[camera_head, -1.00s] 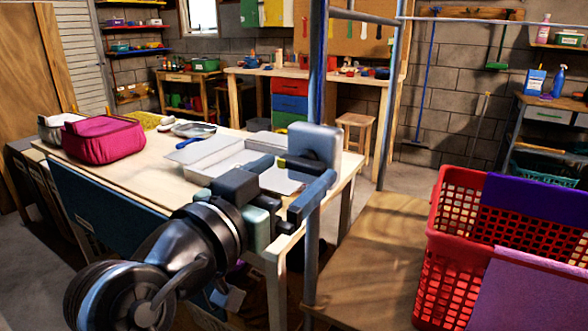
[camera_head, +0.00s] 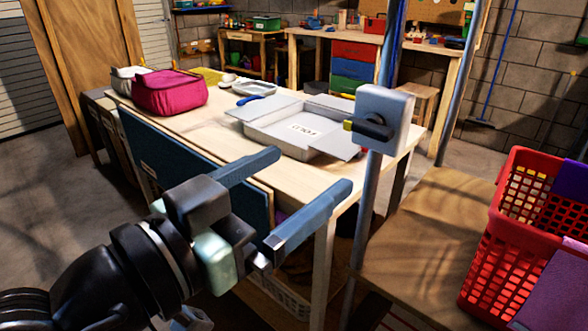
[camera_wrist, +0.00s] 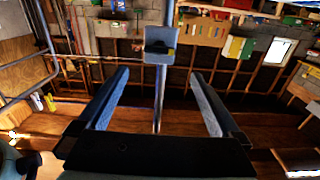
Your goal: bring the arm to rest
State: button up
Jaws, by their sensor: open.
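My gripper (camera_head: 306,186) is open, its two blue-grey fingers spread wide with nothing between them. In the head view it is at the near side of the wooden table (camera_head: 210,133), with the fingers pointing right and up. It also shows in the wrist view (camera_wrist: 159,100), where the fingers stand apart on either side of a metal post. A grey box with a black and yellow handle (camera_head: 375,120) is fixed on that post, beyond the fingertips and apart from them.
On the table are an open grey box (camera_head: 300,130) with a label inside, a magenta bag (camera_head: 170,92) and a small dish (camera_head: 254,88). A red basket (camera_head: 525,225) with purple cloth stands on a wooden surface (camera_head: 430,215) at right. Bare floor shows at left.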

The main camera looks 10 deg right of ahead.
jog(key=w+a+r+n+t+y, duration=0.3)
jog(key=r+n+t+y, duration=0.35)
jog(key=r+t, duration=0.4)
jog(key=s+a+r+n+t+y+p, duration=0.1)
jog(key=s+a+r+n+t+y, duration=0.25)
jog(key=s+r+t+y, duration=0.6)
notch_tip(320, 180, up, 25)
jog(key=w+g+h+p, duration=0.1)
jog(key=w+g+p, duration=0.1)
jog(key=p, duration=2.1)
jog(key=shift+d+n+g+h+p, duration=0.3)
jog(key=shift+d+g+h+p, duration=0.1)
jog(key=shift+g, duration=0.4)
